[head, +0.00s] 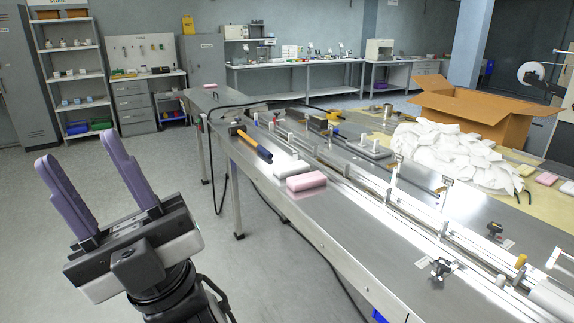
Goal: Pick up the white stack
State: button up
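The white stack (287,169) lies on the near side of the steel machine table, just behind a pink stack (306,182) and close to it. My gripper (82,172) is at the left of the head view, away from the table and over the floor. Its two purple fingers point up and stand wide apart with nothing between them. The white stack is partly blocked by the pink one, and its far end is near a hammer.
The hammer (255,146) with a yellow and black handle lies at the table's near edge. A guide channel runs along the table (335,240). A white heap (455,155) and an open cardboard box (480,105) are at the right. Floor beside the table is free.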

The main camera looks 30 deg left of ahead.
aim_at(289, 170)
jog(key=i+j, duration=0.15)
jog(key=j, duration=0.35)
jog(key=i+j+z, duration=0.15)
jog(key=j, duration=0.9)
jog(key=i+j+z, duration=0.1)
jog(key=j, duration=0.45)
jog(key=i+j, duration=0.1)
jog(key=j, duration=0.25)
jog(key=i+j+z, duration=0.1)
jog(key=j, duration=0.25)
jog(key=i+j, duration=0.15)
jog(key=j, duration=0.25)
jog(key=i+j, duration=0.3)
jog(key=i+z, duration=0.05)
jog(key=i, duration=0.05)
